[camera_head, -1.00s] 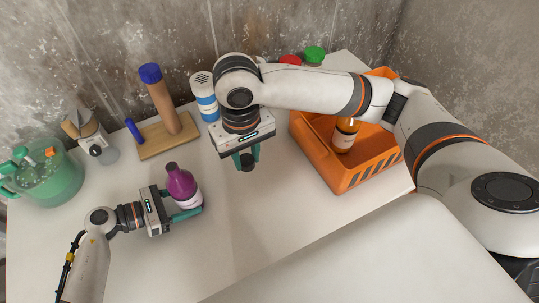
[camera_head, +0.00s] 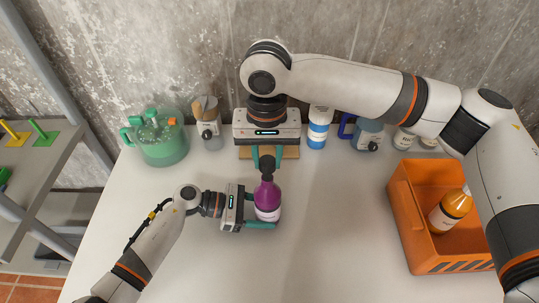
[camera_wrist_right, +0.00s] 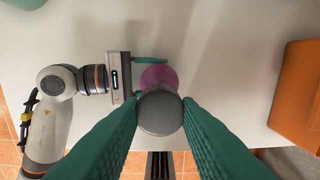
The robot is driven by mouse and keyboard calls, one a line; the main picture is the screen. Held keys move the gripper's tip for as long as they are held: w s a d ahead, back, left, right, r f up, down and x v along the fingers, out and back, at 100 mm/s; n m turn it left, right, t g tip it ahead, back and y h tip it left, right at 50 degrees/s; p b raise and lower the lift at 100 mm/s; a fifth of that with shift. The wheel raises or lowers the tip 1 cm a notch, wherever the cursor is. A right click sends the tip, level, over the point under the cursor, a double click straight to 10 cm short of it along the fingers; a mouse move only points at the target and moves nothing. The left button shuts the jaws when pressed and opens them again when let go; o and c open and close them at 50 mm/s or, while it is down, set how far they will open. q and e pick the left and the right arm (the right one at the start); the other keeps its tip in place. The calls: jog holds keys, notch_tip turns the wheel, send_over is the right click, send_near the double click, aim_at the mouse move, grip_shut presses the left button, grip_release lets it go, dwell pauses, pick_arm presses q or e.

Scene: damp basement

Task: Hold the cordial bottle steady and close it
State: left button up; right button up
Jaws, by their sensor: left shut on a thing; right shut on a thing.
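The cordial bottle (camera_head: 267,194) is purple with a pale label and stands upright on the white table. My left gripper (camera_head: 264,208) is shut on its body from the left; it also shows in the wrist view (camera_wrist_right: 150,75). My right gripper (camera_head: 266,158) points down over the bottle, shut on a dark grey round cap (camera_head: 267,170).
An orange crate (camera_head: 408,225) holding an amber bottle (camera_head: 450,211) stands at right. The front table is clear.

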jog(key=shift+f, duration=0.1)
jog(key=shift+f, duration=1.4)
jog(key=shift+f, duration=0.25)
jog(key=shift+f, duration=0.35)
jog(key=shift+f, duration=0.25)
